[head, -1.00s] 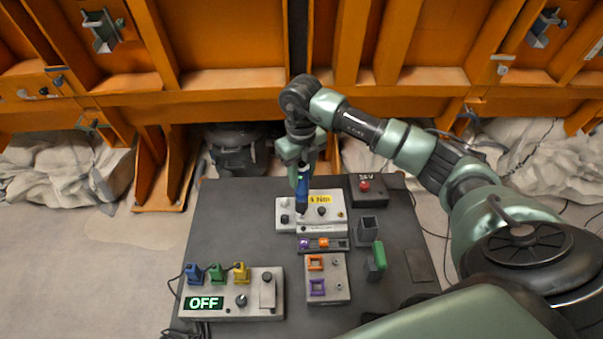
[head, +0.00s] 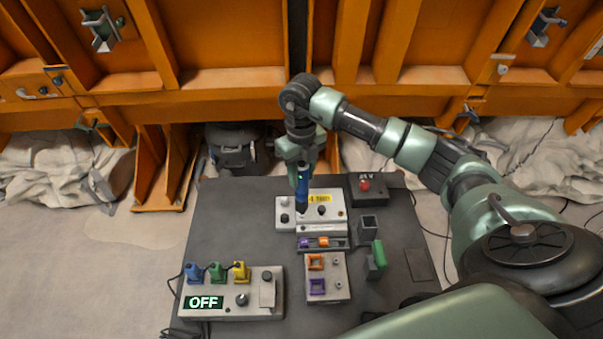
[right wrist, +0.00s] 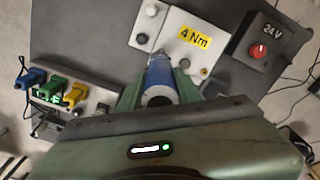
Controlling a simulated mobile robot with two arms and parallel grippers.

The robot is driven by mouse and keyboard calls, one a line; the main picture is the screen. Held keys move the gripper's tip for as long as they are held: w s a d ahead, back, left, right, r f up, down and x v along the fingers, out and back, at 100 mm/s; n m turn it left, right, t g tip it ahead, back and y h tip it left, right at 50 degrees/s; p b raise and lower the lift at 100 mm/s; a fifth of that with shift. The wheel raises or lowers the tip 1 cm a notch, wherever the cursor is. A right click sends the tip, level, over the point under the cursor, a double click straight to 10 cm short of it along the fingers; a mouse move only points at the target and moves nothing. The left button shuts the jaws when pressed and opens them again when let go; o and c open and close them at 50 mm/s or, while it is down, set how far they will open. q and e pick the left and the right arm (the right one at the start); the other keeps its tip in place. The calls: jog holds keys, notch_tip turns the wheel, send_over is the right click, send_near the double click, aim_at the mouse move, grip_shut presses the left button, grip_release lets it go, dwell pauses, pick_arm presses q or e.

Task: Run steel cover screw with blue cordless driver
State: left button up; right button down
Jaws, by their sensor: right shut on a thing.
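My right gripper (head: 302,168) is shut on the blue cordless driver (head: 302,188) and holds it nose down over the grey box with the yellow "4 Nm" label (head: 320,199). In the right wrist view the blue driver (right wrist: 160,78) sits between the fingers of my right gripper (right wrist: 160,92). Its dark tip reaches the left part of the light steel cover (right wrist: 175,40). I cannot tell whether the tip touches a screw; the screw under it is hidden. Dark round knobs or screw heads show on the cover. My left gripper is not in view.
A control box (head: 232,303) reading "OFF" carries blue, green and yellow plugs. A 24V box (head: 368,189) with a red button stands at the right. A block (head: 327,279) with orange and purple sockets and a green-handled item (head: 378,254) are in front. The left tabletop (head: 225,220) is clear.

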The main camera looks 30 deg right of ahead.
jog(key=shift+f, duration=0.2)
dwell(0.5)
jog(key=shift+s+a+b, duration=0.1)
jog(key=shift+s+b, duration=0.1)
jog(key=shift+b, duration=0.1)
dwell(0.6)
jog(key=shift+r, duration=0.25)
dwell(1.0)
jog(key=shift+w+r+p, duration=0.2)
jog(key=shift+r+p, duration=0.7)
jog(key=shift+r, duration=0.5)
jog(key=shift+r+p, duration=1.05)
jog(key=shift+r, duration=0.75)
